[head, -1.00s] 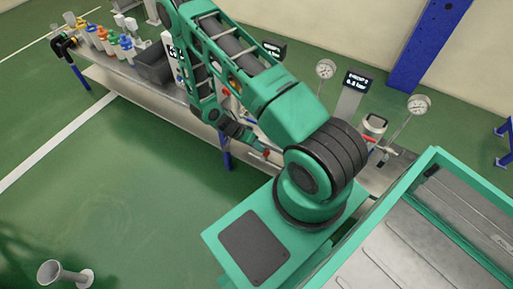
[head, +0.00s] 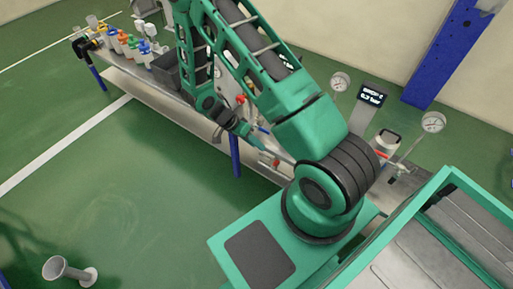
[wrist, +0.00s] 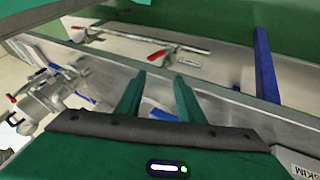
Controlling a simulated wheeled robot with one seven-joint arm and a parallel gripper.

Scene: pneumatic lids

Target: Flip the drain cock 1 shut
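My gripper (wrist: 158,97) is open in the wrist view, its two green fingers apart with nothing gripped between them. A red-handled cock (wrist: 158,55) lies beyond the left fingertip, apart from it. A second red-handled cock (wrist: 80,31) is further up and left. No readable label shows which one is drain cock 1. In the head view my gripper (head: 257,140) is low at the front edge of the bench, and its fingers are too small to judge there. A red cock handle (head: 275,163) shows close below and right of it.
The bench (head: 140,80) carries several coloured bottles (head: 121,42) and a dark bin (head: 168,70). Two gauges (head: 340,81) (head: 433,122) stand right, with a display (head: 371,94) between them. A blue bench leg (wrist: 265,68) rises right of my fingers.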

